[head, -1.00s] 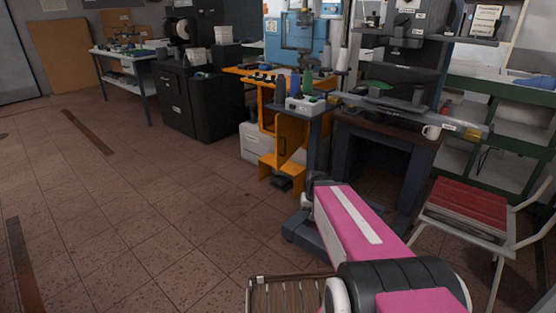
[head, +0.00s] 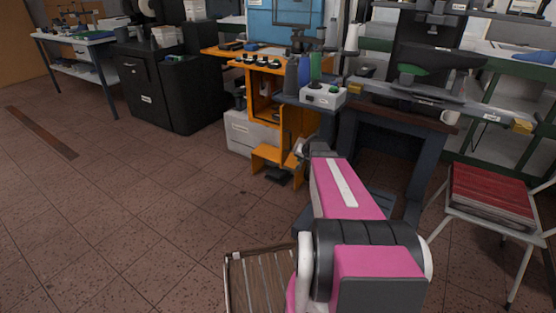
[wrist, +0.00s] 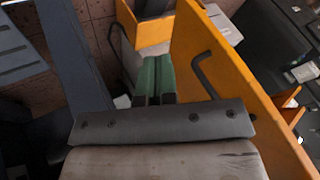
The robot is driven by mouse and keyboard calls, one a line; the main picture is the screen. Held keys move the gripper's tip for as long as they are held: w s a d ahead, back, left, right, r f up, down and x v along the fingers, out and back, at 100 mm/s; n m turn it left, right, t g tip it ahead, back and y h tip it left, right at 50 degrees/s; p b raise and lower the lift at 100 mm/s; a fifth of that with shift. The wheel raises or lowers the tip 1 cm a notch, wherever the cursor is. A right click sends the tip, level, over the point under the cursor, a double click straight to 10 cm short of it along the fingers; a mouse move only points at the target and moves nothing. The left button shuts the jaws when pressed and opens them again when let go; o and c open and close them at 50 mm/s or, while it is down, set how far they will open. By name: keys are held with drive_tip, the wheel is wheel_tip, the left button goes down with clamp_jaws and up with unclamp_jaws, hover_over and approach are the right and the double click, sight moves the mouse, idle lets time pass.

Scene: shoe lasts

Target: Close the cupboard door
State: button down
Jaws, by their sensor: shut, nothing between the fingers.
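The orange cupboard (head: 252,103) stands under the blue machine in the head view. Its orange door (head: 297,122) stands open, swung out towards me. In the wrist view the door (wrist: 232,95) is a large slanting panel on the right, with a dark bar handle (wrist: 200,75) on the face towards my gripper. My gripper (wrist: 158,62) has green fingers, shut together and empty. They are left of the door and handle, with a visible gap in the picture. In the head view the fingers are hidden behind my pink arm.
A dark table frame (wrist: 70,65) is close on the left in the wrist view. An orange step (head: 272,160) juts out low at the cupboard's front.

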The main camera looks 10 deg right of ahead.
drive_tip(key=w+a+f, duration=0.5)
drive_tip(key=w+f, duration=0.3)
drive_tip(key=shift+a, duration=0.15)
idle(0.5)
